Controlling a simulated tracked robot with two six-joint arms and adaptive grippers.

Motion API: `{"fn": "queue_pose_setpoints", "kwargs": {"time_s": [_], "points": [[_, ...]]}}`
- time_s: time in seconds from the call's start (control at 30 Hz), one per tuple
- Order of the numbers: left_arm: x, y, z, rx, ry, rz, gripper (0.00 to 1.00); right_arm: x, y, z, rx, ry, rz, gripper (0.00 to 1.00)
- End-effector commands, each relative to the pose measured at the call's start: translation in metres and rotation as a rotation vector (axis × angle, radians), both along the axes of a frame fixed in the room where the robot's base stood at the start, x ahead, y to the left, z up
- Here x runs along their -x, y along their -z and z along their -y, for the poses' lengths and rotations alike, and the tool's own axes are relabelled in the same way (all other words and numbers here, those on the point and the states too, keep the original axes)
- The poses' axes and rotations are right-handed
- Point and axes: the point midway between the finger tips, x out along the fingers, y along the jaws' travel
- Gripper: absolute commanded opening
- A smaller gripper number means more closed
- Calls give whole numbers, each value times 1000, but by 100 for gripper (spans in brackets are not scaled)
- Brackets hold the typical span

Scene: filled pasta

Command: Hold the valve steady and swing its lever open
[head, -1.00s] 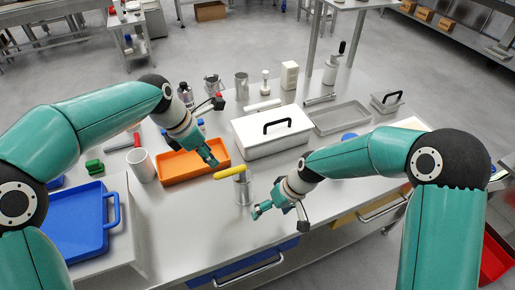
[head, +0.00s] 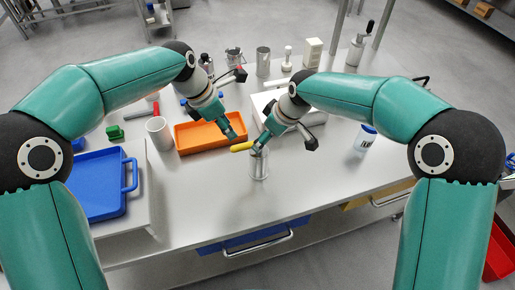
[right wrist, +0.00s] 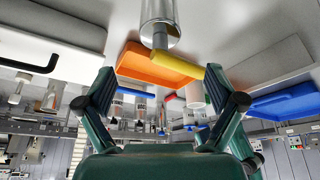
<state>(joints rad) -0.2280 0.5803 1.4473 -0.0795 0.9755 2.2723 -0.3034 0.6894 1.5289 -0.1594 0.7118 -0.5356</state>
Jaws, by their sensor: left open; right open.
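The valve (head: 259,168) is an upright silver cylinder standing on the steel worktop, and it also shows at the top of the right wrist view (right wrist: 158,22). Its yellow lever (head: 242,147) sticks out to the left; it also shows in the right wrist view (right wrist: 180,60). My right gripper (head: 262,145) is at the valve's top; in the right wrist view it is open (right wrist: 159,76), its fingers wide apart with the valve's stem and lever beyond the gap. My left gripper (head: 235,134) is open, just behind the lever; whether it touches cannot be told.
An orange tray (head: 184,143) lies behind and left of the valve, a white mug (head: 158,132) beside it. A blue tray (head: 100,185) is at the left. A jar with a blue lid (head: 365,138) stands right. The worktop in front of the valve is clear.

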Motion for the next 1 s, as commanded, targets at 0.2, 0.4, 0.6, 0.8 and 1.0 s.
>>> {"fn": "queue_pose_setpoints", "kwargs": {"time_s": [0.2, 0.4, 0.6, 0.8, 1.0], "points": [[0, 0, 0, 0, 0, 0, 42, -10, 43, -14, 0, 0, -4, 93], [0, 0, 0, 0, -1, 0, 42, -19, 74, -24, 0, 1, -2, 93], [0, 0, -1, 0, -1, 0, 42, -24, 93, -30, -1, 0, -1, 93], [0, 0, -1, 0, -1, 1, 42, -25, 97, -32, -1, 0, 1, 93], [0, 0, -1, 0, -2, 0, 42, -25, 97, -33, -1, 0, 1, 92]]}}
